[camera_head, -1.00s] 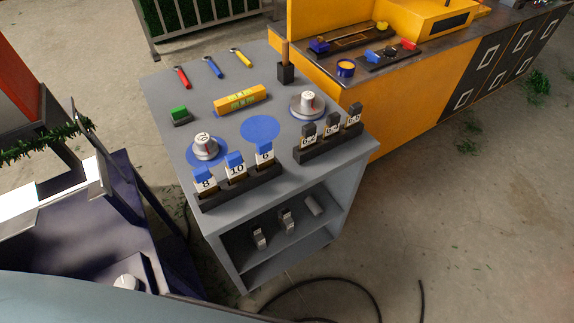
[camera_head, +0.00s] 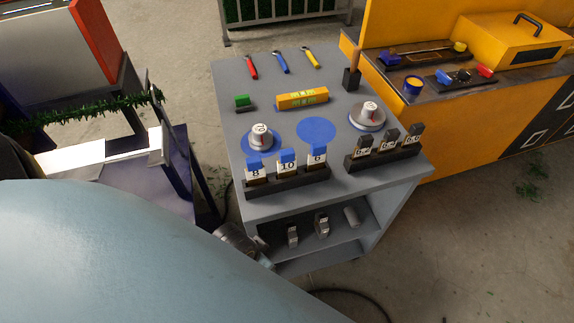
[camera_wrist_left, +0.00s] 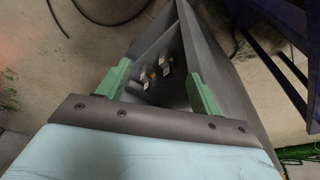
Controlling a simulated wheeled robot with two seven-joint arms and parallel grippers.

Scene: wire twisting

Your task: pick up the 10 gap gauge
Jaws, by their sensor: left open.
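All three sit in a dark rack (camera_head: 288,182) along the near edge of the grey cart top. My left gripper (camera_wrist_left: 157,72) shows in the left wrist view with its two green fingers spread apart. Nothing is between the fingertips up close; the cart's shelf with small blocks lies beyond them. The 10 gauge is not seen in that view. My right gripper is out of view.
The grey cart (camera_head: 240,85) also carries a second rack (camera_head: 383,158) with dark-topped gauges, round dials, a yellow level (camera_head: 302,98) and small tools. A yellow bench (camera_head: 400,140) stands at the right. A dark frame (camera_head: 180,165) stands left of the cart.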

